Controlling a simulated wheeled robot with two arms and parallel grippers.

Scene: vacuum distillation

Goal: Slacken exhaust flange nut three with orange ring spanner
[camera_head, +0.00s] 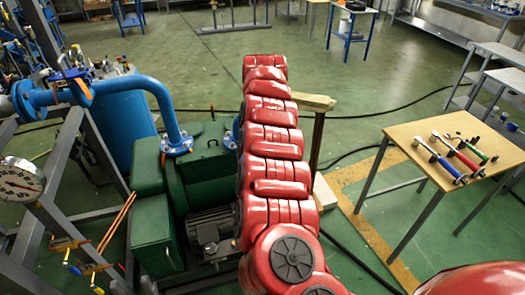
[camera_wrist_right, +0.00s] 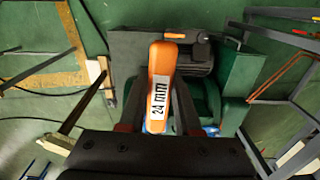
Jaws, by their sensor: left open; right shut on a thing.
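An orange spanner marked 24 mm (camera_wrist_right: 160,95) is between the dark fingers of my right gripper (camera_wrist_right: 162,82) in the right wrist view. The gripper is shut on it. Its ring end cannot be made out. Below it, a blue flange (camera_wrist_right: 155,127) shows in part beside the green pump; its nuts cannot be told apart. In the head view the pump (camera_head: 153,225) stands left of my red arm. A blue flange edge (camera_head: 232,138) shows beside the arm, which hides most of it. My right gripper is hidden in the head view. My left gripper is not seen.
A blue pipe (camera_head: 140,84) bends down to a second flange (camera_head: 178,147) on the pump. A frame with a gauge (camera_head: 20,183) stands left. A post with a wooden top (camera_head: 315,102) is close right of my arm. Tools (camera_head: 447,160) lie on the right table (camera_head: 410,132).

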